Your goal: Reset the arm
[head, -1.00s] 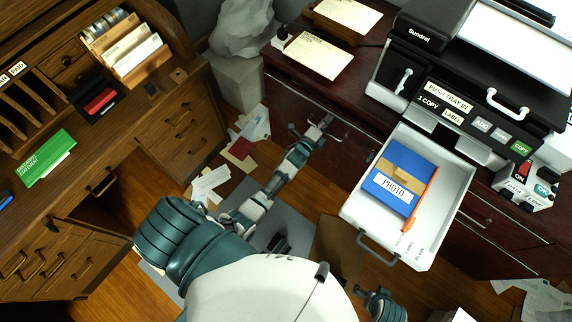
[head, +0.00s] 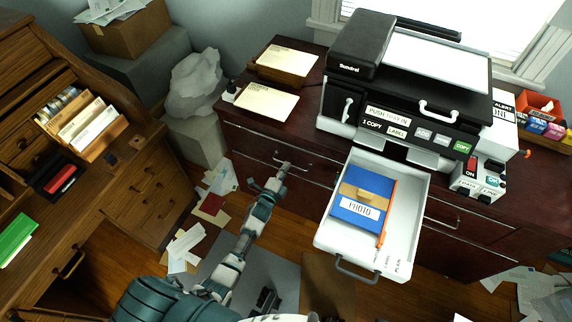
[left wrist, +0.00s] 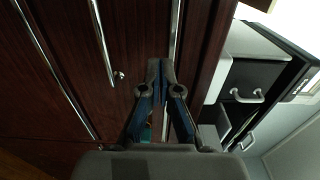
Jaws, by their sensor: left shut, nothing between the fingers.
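My left arm reaches forward from the bottom of the head view, with its left gripper (head: 284,168) in front of the dark red cabinet (head: 240,128). In the left wrist view the two fingers of the left gripper (left wrist: 161,65) are together with nothing between them, facing the cabinet's drawer fronts and metal handles. I cannot tell from the views whether the fingertips touch the cabinet. My right gripper is not seen in the current head view.
The printer (head: 400,90) stands on the cabinet, its white tray (head: 408,235) pulled out, holding a blue photo pack (head: 362,195) and an orange pencil (head: 388,212). A wooden desk (head: 150,190) is at left. Papers (head: 185,245) litter the floor.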

